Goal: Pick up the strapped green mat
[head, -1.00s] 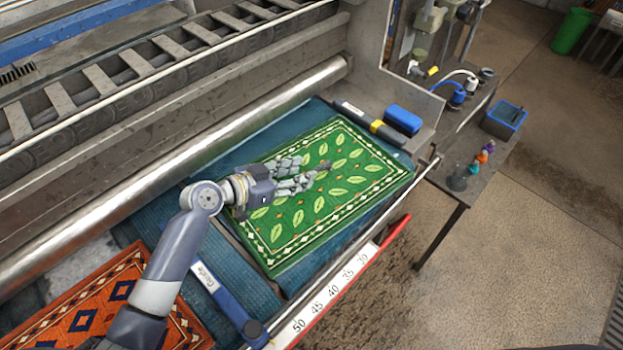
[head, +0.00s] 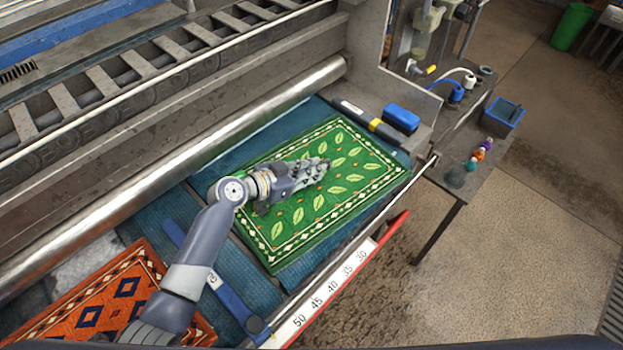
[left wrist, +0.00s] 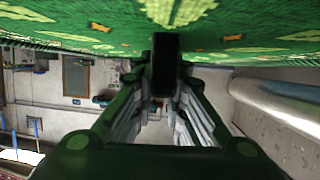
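The green mat (head: 345,205) has yellow-green leaves and a pale patterned border. It lies flat on the blue bed of the machine in the head view, and its surface fills the top of the left wrist view (left wrist: 95,25). My left gripper (head: 318,168) lies low over the mat's middle, fingers pointing right. In the left wrist view its two fingers (left wrist: 160,105) stand apart with a gap between them. A dark bar shows near the gap; I cannot tell what it is. No strap is clearly visible. Contact with the mat is unclear. My right gripper is out of view.
An orange rug (head: 90,300) lies at lower left. A blue bar (head: 222,290) crosses the bed beside the green mat. A steel roller (head: 180,185) runs behind, a red-edged scale (head: 335,290) in front. A blue box (head: 401,119) stands beyond the mat.

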